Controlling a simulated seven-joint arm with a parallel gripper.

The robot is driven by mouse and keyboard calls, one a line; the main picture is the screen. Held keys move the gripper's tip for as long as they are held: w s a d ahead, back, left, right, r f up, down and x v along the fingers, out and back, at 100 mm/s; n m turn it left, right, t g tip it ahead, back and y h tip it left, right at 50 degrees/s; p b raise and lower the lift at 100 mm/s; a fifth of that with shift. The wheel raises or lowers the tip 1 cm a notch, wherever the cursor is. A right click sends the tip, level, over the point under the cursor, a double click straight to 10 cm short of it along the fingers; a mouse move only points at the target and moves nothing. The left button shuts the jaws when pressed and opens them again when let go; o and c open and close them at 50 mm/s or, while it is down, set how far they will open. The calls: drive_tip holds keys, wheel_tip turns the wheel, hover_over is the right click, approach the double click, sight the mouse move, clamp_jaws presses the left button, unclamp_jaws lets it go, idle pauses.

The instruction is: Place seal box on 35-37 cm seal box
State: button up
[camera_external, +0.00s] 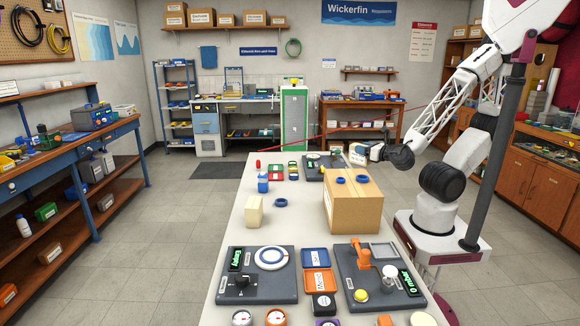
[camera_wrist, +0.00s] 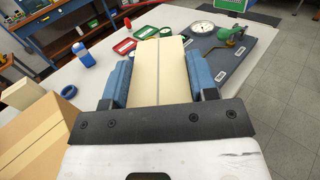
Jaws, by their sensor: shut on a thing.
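My gripper (camera_external: 374,152) is at the far right side of the white table, above and behind the large cardboard box. Its blue fingers (camera_wrist: 159,82) are closed on both sides of a cream box (camera_wrist: 158,60), seen lengthwise with a seam along its top. This held box (camera_external: 358,154) appears small in the external view. A second cream box (camera_external: 254,211) stands on the table left of the cardboard box (camera_external: 352,212); its top also shows in the wrist view (camera_wrist: 20,98). I cannot read which box is the 35-37 cm seal box.
Two blue rings (camera_external: 341,180) lie on the cardboard box. Another blue ring (camera_external: 281,202) lies on the table near a blue bottle (camera_external: 263,184). Test panels (camera_external: 257,290) and small trays (camera_external: 317,281) crowd the near end.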

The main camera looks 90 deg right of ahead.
sight(353, 158)
drive_tip(key=w+d, duration=0.1)
drive_tip(key=w, duration=0.6)
drive_tip(key=shift+w+d+f, duration=0.2)
drive_tip(key=shift+w+f, duration=0.15)
drive_tip(key=shift+w, duration=0.05)
drive_tip(key=shift+f, duration=0.1)
drive_tip(key=shift+f, duration=1.65)
drive_tip(key=shift+f, duration=0.15)
drive_tip(key=o, duration=1)
